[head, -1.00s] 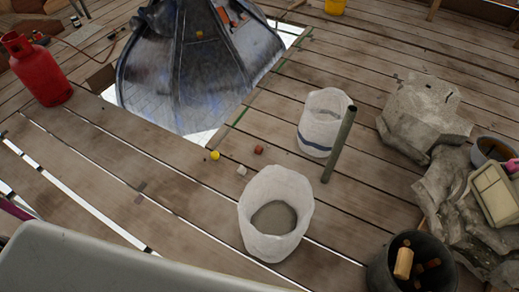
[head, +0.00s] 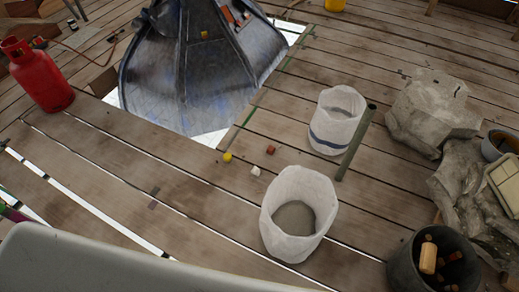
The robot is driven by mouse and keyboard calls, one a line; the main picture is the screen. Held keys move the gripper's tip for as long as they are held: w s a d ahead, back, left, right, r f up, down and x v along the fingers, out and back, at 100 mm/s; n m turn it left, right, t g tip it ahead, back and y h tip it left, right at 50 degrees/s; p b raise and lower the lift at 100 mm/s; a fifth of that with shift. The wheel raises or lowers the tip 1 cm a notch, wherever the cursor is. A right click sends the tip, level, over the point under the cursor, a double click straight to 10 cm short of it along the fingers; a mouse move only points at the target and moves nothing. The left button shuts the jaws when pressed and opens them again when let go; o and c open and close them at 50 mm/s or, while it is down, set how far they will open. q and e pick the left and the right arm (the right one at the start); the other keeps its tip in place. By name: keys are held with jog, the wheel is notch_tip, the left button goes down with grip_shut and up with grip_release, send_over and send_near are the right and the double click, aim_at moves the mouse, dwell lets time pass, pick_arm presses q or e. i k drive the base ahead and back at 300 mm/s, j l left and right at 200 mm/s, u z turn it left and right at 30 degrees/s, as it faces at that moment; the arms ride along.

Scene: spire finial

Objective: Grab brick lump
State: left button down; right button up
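In the head view a small reddish-brown lump (head: 271,150), which looks like the brick lump, lies on the wooden planks. It is near the middle of the view, beyond the front white sack. A small yellow lump (head: 227,157) and a small white lump (head: 255,171) lie close to it. Neither of my grippers shows in the view, so nothing is seen touching the brick lump.
Two open white sacks stand on the deck, one in front (head: 290,222) holding grey material and one behind (head: 337,122). A green tube (head: 356,142) stands tilted beside the rear sack. A dark bucket (head: 402,262) and grey stones (head: 430,108) are at right. The spire (head: 190,70) rises through an opening.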

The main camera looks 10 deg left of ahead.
aim_at(271, 149)
jog(key=i+j, duration=0.1)
jog(key=j, duration=0.4)
jog(key=i+j+z, duration=0.1)
jog(key=j, duration=0.45)
jog(key=i+j, duration=0.1)
jog(key=j, duration=0.4)
jog(key=i+j+z, duration=0.1)
jog(key=j, duration=0.45)
